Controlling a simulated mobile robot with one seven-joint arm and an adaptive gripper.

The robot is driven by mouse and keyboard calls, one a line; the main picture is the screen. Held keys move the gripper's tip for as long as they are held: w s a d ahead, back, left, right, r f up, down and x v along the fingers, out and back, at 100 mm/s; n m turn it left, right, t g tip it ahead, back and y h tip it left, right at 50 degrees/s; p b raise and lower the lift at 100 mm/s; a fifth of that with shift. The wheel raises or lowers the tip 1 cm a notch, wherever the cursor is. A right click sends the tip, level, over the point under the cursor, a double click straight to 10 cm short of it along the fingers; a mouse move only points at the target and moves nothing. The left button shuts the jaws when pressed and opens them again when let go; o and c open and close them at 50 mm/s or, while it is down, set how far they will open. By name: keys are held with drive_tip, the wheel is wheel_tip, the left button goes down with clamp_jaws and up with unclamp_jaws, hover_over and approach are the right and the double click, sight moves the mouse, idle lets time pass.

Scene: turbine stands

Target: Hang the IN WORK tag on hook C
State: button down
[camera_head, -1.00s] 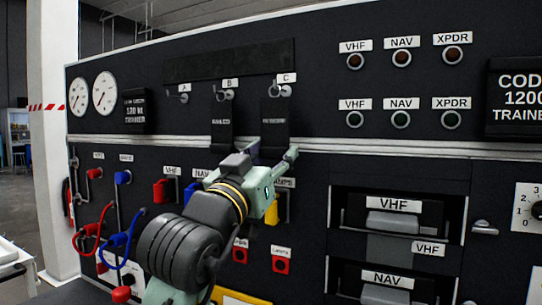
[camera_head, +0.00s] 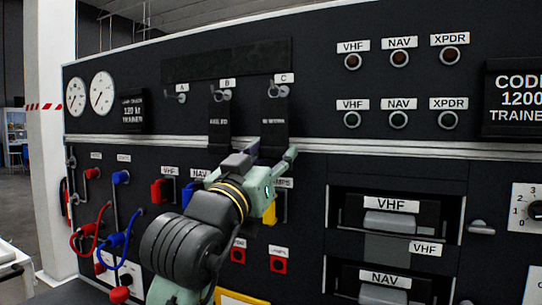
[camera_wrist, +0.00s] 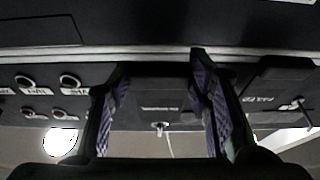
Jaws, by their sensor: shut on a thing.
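The IN WORK tag (camera_head: 274,122) is a black strip with small, blurred white lettering. It hangs upright below the label C on the dark panel, its top at hook C (camera_head: 284,91). I cannot tell whether its hole is around the hook. My gripper (camera_head: 270,153) is at the tag's lower end, shut on it. In the wrist view, which is upside down, the purple-padded fingers (camera_wrist: 162,100) stand at both sides of the tag (camera_wrist: 158,88), and the hook (camera_wrist: 159,128) shows just beyond the tag's top edge.
Another black tag (camera_head: 219,122) hangs at hook B (camera_head: 220,94), close to the left of my gripper. Hook A (camera_head: 179,97) is bare. A light ledge (camera_head: 400,148) runs across the panel below the tags. Red and blue cables (camera_head: 127,240) hang at the lower left.

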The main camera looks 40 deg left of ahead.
drive_tip(key=shift+w, duration=0.1)
drive_tip(key=c, duration=0.7)
unclamp_jaws()
drive_tip(key=shift+c, duration=0.2)
drive_tip(key=shift+o, duration=0.7)
drive_tip(key=b+v, duration=0.2)
drive_tip(key=v, duration=0.5)
